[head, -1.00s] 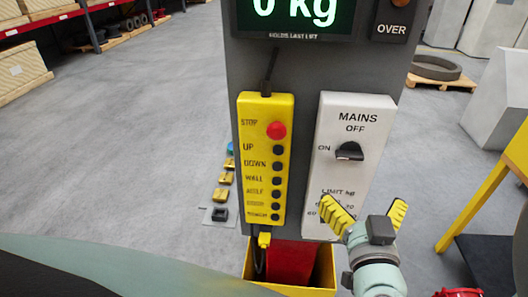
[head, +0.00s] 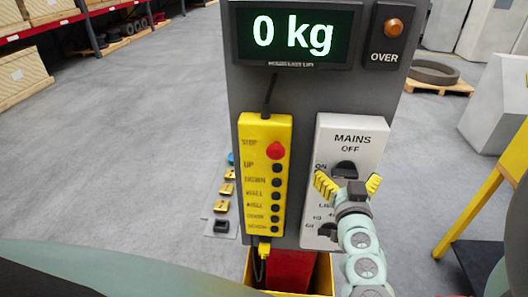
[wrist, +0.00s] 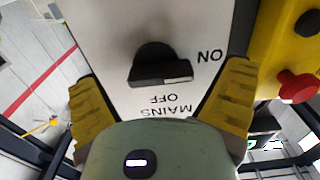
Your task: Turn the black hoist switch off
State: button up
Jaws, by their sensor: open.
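The black hoist switch (head: 346,170) is a rotary knob on the white MAINS panel (head: 352,129), with OFF marked above it and ON to its left. In the wrist view the black knob (wrist: 160,66) appears upside down, its handle bar lying crosswise with one end toward ON. My gripper (head: 348,183) is in front of the panel at the knob's lower edge, and its arm hides the panel's lower part. Its yellow fingers are spread open on either side of the knob in the wrist view (wrist: 165,105). They appear apart from the knob and hold nothing.
A yellow pendant (head: 264,180) with a red stop button (head: 276,150) and several black buttons hangs left of the panel. Above are a display (head: 292,36) reading 0 kg and an orange OVER lamp (head: 393,27). A yellow stand (head: 485,185) is at right. Open floor lies left.

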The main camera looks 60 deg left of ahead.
jog(key=shift+w+a+r, duration=0.1)
jog(key=shift+w+a, duration=0.2)
jog(key=shift+a, duration=0.15)
jog(key=shift+c, duration=0.2)
jog(key=c, duration=1.2)
